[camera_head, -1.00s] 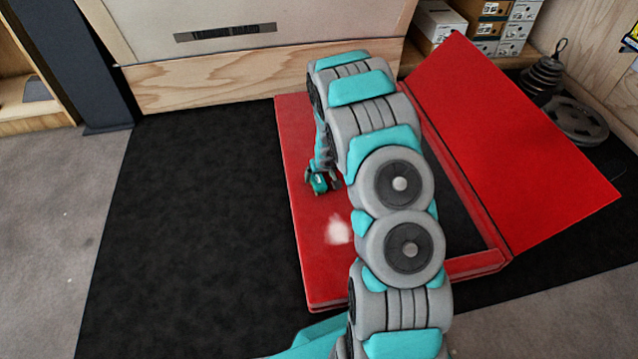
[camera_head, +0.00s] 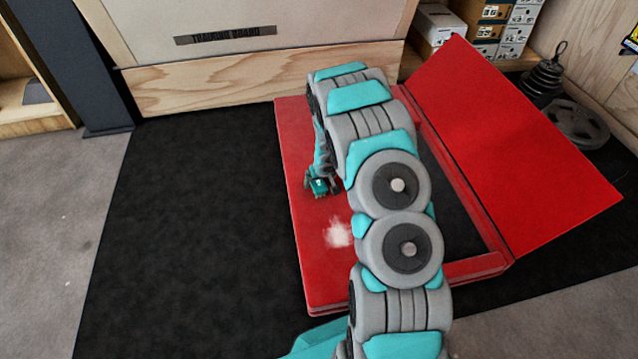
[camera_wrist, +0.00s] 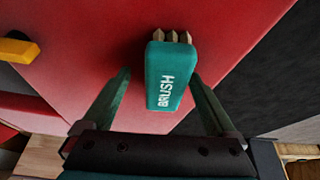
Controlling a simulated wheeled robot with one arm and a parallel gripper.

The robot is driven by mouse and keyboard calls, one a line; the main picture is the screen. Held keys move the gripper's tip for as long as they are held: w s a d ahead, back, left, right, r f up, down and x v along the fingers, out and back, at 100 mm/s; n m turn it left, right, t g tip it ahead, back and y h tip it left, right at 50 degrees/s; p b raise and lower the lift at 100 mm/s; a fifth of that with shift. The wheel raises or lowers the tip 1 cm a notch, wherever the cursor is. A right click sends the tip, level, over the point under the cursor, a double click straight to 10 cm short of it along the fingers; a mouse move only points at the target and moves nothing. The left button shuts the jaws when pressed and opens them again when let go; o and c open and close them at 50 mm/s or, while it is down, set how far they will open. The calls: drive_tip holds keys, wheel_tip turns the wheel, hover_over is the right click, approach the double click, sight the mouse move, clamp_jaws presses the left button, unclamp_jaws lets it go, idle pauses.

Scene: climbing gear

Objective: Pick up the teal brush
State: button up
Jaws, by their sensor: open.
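The teal brush (camera_wrist: 168,78), labelled BRUSH with pale bristle tips at its far end, is over the red surface in the wrist view. My gripper (camera_wrist: 160,76) is open, with one dark green finger on each side of the brush. A gap shows on both sides, wider on the right near the finger's base. In the head view a small teal piece with a white mark, seemingly the brush (camera_head: 319,186), shows at my gripper, low over the red panel (camera_head: 318,262). My arm hides part of this area.
A raised red panel (camera_head: 510,140) stands tilted on the right, beside a dark recess. A white powdery patch (camera_head: 338,233) lies on the red surface. A yellow piece (camera_wrist: 17,50) is at the left in the wrist view. Black matting (camera_head: 190,220) is clear on the left.

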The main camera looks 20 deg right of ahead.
clamp_jaws()
idle(0.8)
